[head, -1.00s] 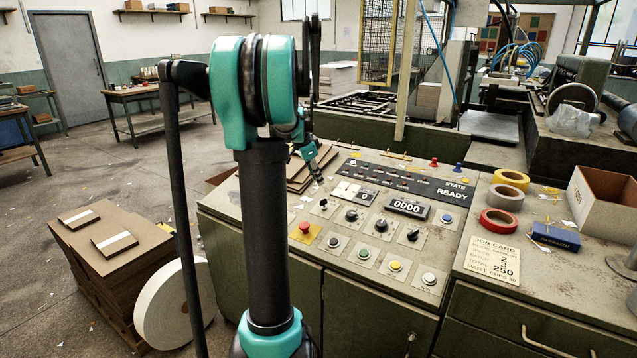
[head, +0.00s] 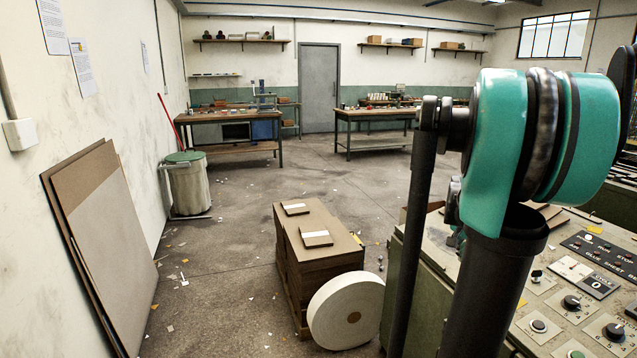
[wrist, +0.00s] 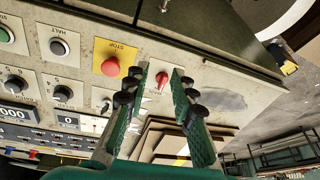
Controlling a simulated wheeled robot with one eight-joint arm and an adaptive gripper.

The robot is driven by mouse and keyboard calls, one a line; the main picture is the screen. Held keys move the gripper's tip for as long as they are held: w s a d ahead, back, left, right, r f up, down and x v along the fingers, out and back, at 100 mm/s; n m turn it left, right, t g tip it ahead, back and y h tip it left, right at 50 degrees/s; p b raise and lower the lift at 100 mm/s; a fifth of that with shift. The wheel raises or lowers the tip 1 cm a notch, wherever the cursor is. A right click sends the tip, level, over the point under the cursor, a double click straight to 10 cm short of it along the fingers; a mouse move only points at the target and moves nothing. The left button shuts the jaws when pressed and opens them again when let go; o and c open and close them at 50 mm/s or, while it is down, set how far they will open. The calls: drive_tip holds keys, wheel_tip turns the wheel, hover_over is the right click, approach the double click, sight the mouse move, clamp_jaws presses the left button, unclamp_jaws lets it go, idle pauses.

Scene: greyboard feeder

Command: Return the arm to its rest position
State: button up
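My arm (head: 490,260) with its teal joint stands at the right of the head view, in front of the control panel (head: 585,265). My gripper (wrist: 163,72) shows in the wrist view, with two green fingers apart and nothing held between them. A red rotary knob (wrist: 161,84) on the panel shows through the gap beyond the fingers. The red stop button (wrist: 110,67) on its yellow plate lies left of the fingers. The gripper is mostly hidden behind the arm in the head view.
A stack of brown board (head: 290,255) and a white roll (head: 346,311) stand on the floor left of the console. Large board sheets (head: 105,255) lean on the left wall by a bin (head: 190,188). The floor between is open, with scraps.

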drive_tip(key=s+a+f+n+y, duration=0.1)
drive_tip(key=s+a+f+n, duration=0.3)
drive_tip(key=a, duration=0.4)
drive_tip(key=s+a+f+n+t+y, duration=0.1)
drive_tip(key=s+a+f+n, duration=0.2)
drive_tip(key=s+a, duration=0.3)
drive_tip(key=s+a+f+n+y, duration=0.1)
drive_tip(key=s+a+f+n, duration=0.3)
drive_tip(key=a, duration=0.7)
drive_tip(key=shift+s+a+f+n+t, duration=0.35)
drive_tip(key=shift+s+n, duration=0.4)
drive_tip(key=shift+n, duration=0.35)
drive_tip(key=shift+r, duration=0.1)
